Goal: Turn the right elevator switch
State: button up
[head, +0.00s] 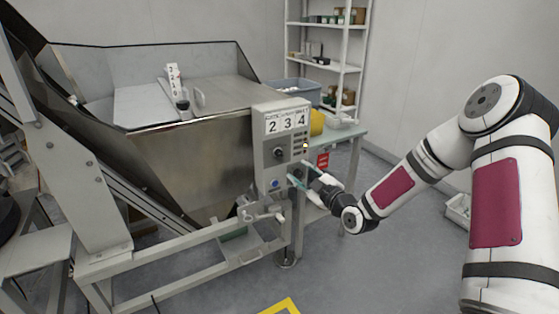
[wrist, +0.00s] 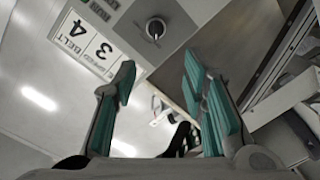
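A grey control box (head: 266,150) labelled 2 3 4 stands at the hopper's right front corner. A black rotary knob (head: 279,153) and a blue button (head: 275,183) are on its face. My gripper (head: 296,176) is at the lower right of this face, covering part of it. In the wrist view, a black knob (wrist: 155,27) with a light mark sits on the panel, beyond the teal fingertips of my gripper (wrist: 161,67). The fingers are apart, with no object held between them. I cannot tell which knob is the right elevator switch; it may be hidden by my gripper.
The metal hopper (head: 195,165) and its frame fill the left. Behind the box are a green-topped table (head: 345,137), a yellow cylinder (head: 317,122) and a blue-grey bin (head: 293,91). A shelf (head: 345,70) stands farther back. The floor (head: 385,260) in front is open.

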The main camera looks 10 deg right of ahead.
aim_at(279, 154)
jog(key=shift+t, duration=0.3)
jog(key=x, duration=0.4)
jog(key=b+x, duration=0.1)
jog(key=x, duration=0.4)
jog(key=b+x, duration=0.1)
jog(key=x, duration=0.3)
jog(key=shift+w+d+f, duration=0.15)
jog(key=shift+w+f, duration=0.05)
jog(key=shift+w, duration=0.3)
grip_shut()
